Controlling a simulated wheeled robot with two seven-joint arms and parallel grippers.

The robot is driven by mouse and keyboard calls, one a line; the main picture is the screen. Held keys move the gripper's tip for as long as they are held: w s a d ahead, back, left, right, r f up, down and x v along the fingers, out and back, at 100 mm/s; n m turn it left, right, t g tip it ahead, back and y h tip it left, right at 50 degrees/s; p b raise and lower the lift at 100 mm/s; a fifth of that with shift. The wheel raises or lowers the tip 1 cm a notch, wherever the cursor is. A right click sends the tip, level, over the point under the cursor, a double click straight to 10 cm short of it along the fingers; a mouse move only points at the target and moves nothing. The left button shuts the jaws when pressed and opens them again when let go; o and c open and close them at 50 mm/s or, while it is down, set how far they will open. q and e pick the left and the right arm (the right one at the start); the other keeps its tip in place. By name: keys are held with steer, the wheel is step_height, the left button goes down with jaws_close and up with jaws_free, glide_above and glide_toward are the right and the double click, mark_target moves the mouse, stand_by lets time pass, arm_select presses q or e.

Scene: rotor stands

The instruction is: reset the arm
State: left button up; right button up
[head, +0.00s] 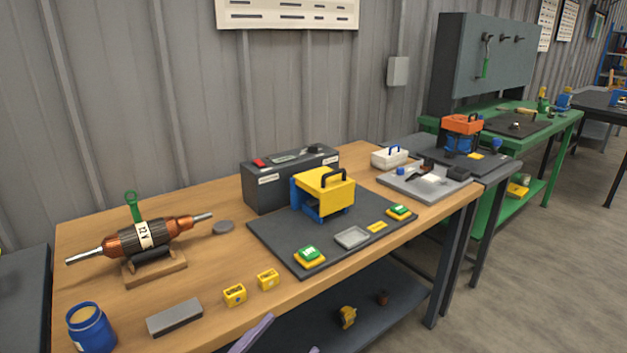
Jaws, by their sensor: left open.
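My left gripper (289,335) shows only as pale purple fingertips at the bottom edge of the head view, in front of the bench. Its fingers are apart with nothing seen between them. The rest of my left arm is out of frame. My right gripper is not in view. I cannot tell whether that tool touches the rotor.
On the wooden bench (215,265) stand a blue jar (91,330), a grey block (174,317), small yellow blocks (235,295) and a dark tester box (290,180). A yellow-and-blue device (324,188) stands on a black mat (272,237). A dark shelf (385,300) lies below.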

arm_select(q)
steer(key=s+a+f+n+g+y, duration=0.2)
steer(key=s+a+f+y, duration=0.1)
steer(key=s+f, duration=0.3)
steer(key=s+a+f+n+g+y, duration=0.3)
steer(key=s+f, duration=0.3)
steer(key=f, duration=0.5)
steer(key=s+a+f+n+g+y, duration=0.2)
steer(key=s+a+f, duration=0.3)
steer(key=f, duration=0.4)
steer(key=shift+s+a+n+y, duration=0.4)
steer(key=shift+s+y, duration=0.2)
steer(key=shift+s, duration=0.3)
